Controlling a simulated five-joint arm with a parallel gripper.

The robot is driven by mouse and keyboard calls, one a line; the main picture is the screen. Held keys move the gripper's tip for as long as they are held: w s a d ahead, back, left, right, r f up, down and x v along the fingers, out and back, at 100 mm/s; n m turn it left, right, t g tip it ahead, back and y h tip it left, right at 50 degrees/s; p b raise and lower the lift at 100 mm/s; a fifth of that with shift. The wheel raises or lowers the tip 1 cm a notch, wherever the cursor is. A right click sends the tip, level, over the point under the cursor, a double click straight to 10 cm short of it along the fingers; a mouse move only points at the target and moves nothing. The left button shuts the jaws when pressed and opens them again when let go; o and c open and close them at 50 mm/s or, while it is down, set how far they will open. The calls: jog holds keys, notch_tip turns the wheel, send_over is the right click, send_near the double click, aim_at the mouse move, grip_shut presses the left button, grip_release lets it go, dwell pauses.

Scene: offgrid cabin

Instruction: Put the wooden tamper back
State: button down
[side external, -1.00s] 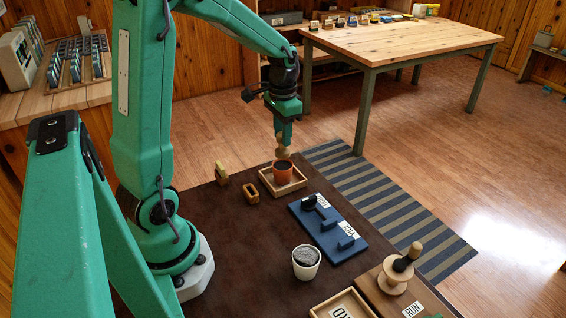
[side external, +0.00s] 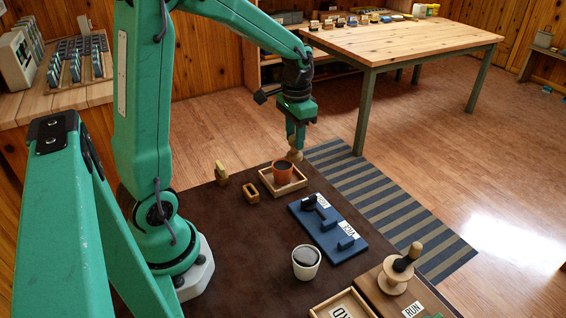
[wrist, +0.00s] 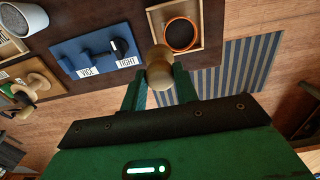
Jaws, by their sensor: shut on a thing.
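My gripper (side external: 297,140) is shut on the wooden tamper (side external: 295,155), a pale round-ended wooden piece hanging below the jaws. In the side view the tamper is above and just right of the orange pot (side external: 283,175). The pot holds dark soil and stands in a small wooden tray (side external: 288,190). In the wrist view the tamper (wrist: 159,67) shows between the fingers, with the pot (wrist: 181,35) beyond it, slightly right. The tamper appears clear of the pot. A small wooden holder with an opening (side external: 251,190) stands left of the tray.
A small upright wooden piece (side external: 221,173) stands at the left. The brown surface (side external: 240,240) is clear at front left.

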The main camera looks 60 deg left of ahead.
jog(key=d+r, duration=0.2)
jog(key=d, duration=0.8)
jog(key=d+r, duration=0.2)
jog(key=d, duration=0.8)
jog(key=shift+d+r, duration=0.25)
jog(key=shift+r, duration=0.15)
jog(key=shift+s+f, duration=0.1)
jog(key=shift+f, duration=0.05)
jog(key=shift+f, duration=6.6)
jog(key=shift+f, duration=0.25)
jog(key=c, duration=1)
grip_release()
notch_tip(320, 180, up, 8)
